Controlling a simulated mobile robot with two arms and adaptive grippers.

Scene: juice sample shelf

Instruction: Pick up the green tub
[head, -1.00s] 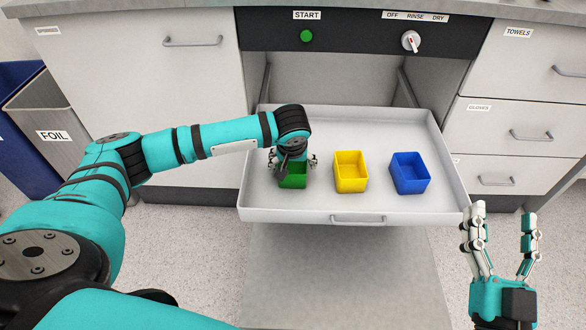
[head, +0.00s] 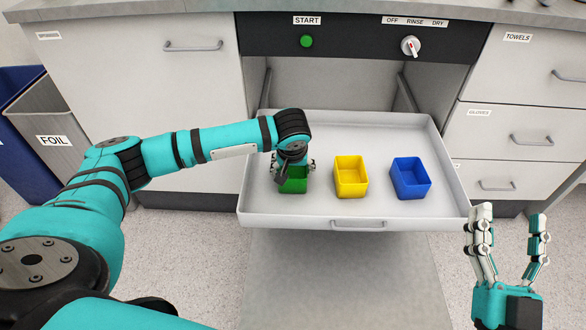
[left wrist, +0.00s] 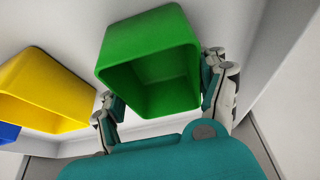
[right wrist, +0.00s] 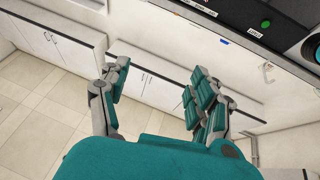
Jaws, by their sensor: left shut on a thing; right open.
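The green tub (head: 293,186) is an open-topped square tub at the left of the pulled-out white drawer tray (head: 360,212). My left gripper (head: 293,172) is over it from above, with fingers on either side. In the left wrist view the green tub (left wrist: 152,60) sits between the fingers of my left gripper (left wrist: 165,95), which is shut on it. I cannot tell whether the tub's base is clear of the tray. My right gripper (head: 508,235) is open and empty at the lower right, outside the tray. It also shows open in the right wrist view (right wrist: 155,95).
A yellow tub (head: 351,178) stands just right of the green one, and a blue tub (head: 410,179) stands further right. The tray has raised walls and a front handle. A grey FOIL bin (head: 50,122) stands at the left. The tray's right end is free.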

